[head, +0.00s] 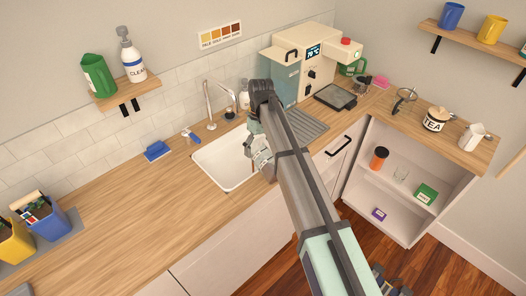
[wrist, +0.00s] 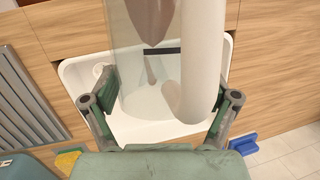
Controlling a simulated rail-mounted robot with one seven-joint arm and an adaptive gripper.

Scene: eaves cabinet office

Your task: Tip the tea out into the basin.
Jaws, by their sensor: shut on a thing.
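The white basin (head: 212,166) is set into the wooden counter. My gripper (head: 262,158) is over its right part, partly hidden behind my arm. In the wrist view my gripper (wrist: 164,88) is shut on a clear glass vessel (wrist: 130,72) with a thick white curved handle (wrist: 196,62). The vessel is above the basin, which also shows in the wrist view (wrist: 75,76). A brown patch (wrist: 150,22) shows through the glass at the top; I cannot tell how much tea is inside. Thin brown marks show at the basin in the head view.
A faucet (head: 209,105) stands behind the basin. A blue sponge (head: 157,151) lies left of it. The ribbed drainer (head: 308,127) and coffee machine (head: 305,62) are to the right. A TEA jar (head: 434,121) stands far right. The left counter is mostly clear.

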